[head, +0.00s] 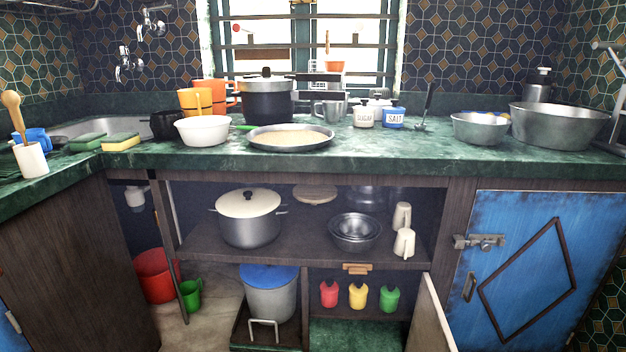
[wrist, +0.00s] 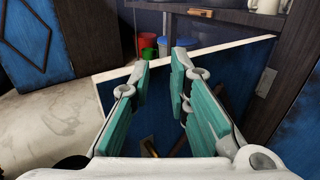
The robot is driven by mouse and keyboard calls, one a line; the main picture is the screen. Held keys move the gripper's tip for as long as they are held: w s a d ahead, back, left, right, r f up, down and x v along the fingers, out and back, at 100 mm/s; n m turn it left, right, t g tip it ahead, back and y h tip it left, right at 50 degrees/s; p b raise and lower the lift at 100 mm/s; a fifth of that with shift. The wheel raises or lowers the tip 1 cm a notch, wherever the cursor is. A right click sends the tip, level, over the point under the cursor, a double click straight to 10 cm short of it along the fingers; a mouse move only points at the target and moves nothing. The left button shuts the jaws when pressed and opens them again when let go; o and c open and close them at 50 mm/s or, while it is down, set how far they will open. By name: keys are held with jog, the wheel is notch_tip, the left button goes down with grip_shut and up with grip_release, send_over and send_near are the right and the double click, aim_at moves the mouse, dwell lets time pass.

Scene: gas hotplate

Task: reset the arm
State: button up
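My gripper (wrist: 161,68) shows in the wrist view, with teal pads on two pale fingers. The fingers are apart and nothing is held between them. A blue cabinet door (wrist: 258,62) with a pale top edge stands open behind and around the fingers. I cannot tell whether the fingers touch it. A small brass-coloured part (wrist: 150,147) shows low between the fingers, partly hidden. The head view shows none of my gripper or arm. There the open door (head: 432,315) shows its pale edge at the bottom, right of the shelves.
A green counter (head: 380,158) holds a wide pan (head: 290,137), a dark pot (head: 267,103) and metal bowls (head: 480,127). Open shelves below hold a lidded pot (head: 249,222) and several small containers. A closed blue door (head: 520,270) is at right. Bare floor (wrist: 50,125) lies left in the wrist view.

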jog(key=shift+r+p, duration=2.3)
jog(key=shift+r, duration=0.5)
